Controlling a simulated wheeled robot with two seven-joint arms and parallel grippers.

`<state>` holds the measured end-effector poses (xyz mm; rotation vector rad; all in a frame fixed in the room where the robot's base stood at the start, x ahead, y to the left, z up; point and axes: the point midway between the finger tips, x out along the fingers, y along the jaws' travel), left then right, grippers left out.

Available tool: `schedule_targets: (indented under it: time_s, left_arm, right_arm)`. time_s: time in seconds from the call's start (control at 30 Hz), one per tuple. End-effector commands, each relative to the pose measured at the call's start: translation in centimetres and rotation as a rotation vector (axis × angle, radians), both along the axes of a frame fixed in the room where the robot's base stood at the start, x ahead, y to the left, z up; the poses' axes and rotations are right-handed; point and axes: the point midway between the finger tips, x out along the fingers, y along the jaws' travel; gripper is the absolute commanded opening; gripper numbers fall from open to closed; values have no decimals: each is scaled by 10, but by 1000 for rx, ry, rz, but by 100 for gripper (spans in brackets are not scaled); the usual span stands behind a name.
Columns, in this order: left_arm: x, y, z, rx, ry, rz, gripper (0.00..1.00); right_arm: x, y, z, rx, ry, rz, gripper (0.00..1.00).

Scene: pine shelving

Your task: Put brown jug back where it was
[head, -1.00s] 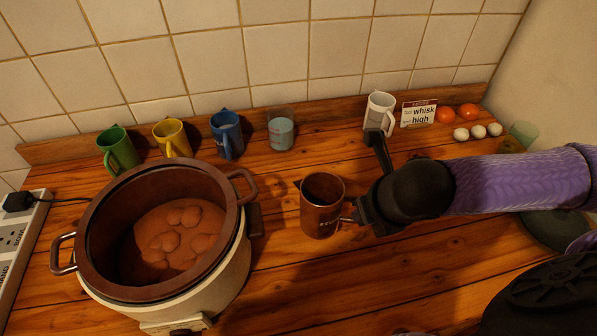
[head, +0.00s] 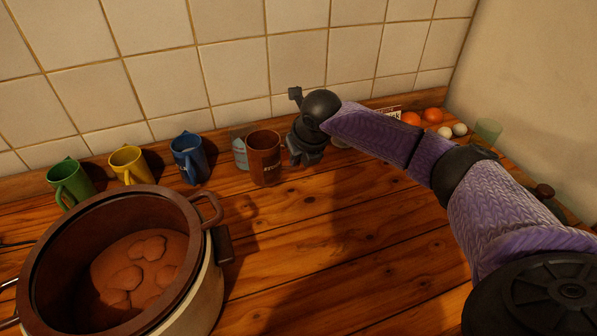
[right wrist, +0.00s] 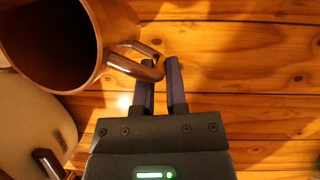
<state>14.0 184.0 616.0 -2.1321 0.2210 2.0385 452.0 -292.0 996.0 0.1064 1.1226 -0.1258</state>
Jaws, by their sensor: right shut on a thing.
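The brown jug (head: 265,160) is upright near the back of the counter, just right of the glass beaker (head: 240,152) and partly in front of it. My right gripper (head: 293,157) is to the right of the jug. In the right wrist view, the fingers (right wrist: 161,85) are shut on the handle of the brown jug (right wrist: 118,32), and the inside of the jug looks dark. I cannot tell whether the jug's base touches the wood. My left gripper is not in view.
Green (head: 70,183), yellow (head: 129,164) and blue (head: 189,158) jugs line the back left. A large brown pot (head: 180,290) fills the front left. Tomatoes (head: 432,115) and eggs (head: 459,129) sit at the back right, beyond my arm. The middle counter is clear.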

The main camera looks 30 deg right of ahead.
Motion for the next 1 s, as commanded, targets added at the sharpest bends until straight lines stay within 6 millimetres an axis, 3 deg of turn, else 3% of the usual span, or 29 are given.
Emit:
schedule_targets:
  time_s: [0.1,0.2,0.5,0.53,0.67,1.0]
  left_arm:
    - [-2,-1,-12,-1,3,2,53]
    - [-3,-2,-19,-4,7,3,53]
    - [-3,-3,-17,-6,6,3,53]
    - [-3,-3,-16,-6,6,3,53]
    - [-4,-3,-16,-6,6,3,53]
    - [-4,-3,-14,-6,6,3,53]
  right_arm:
    - [-1,0,-30,0,4,-1,0]
    - [3,0,-45,1,1,-2,0]
    - [3,-1,-45,0,0,-1,0]
    - [3,-1,-44,-1,1,-2,22]
    - [3,-1,-44,-2,1,-1,50]
    - [3,-1,-39,-1,-1,0,51]
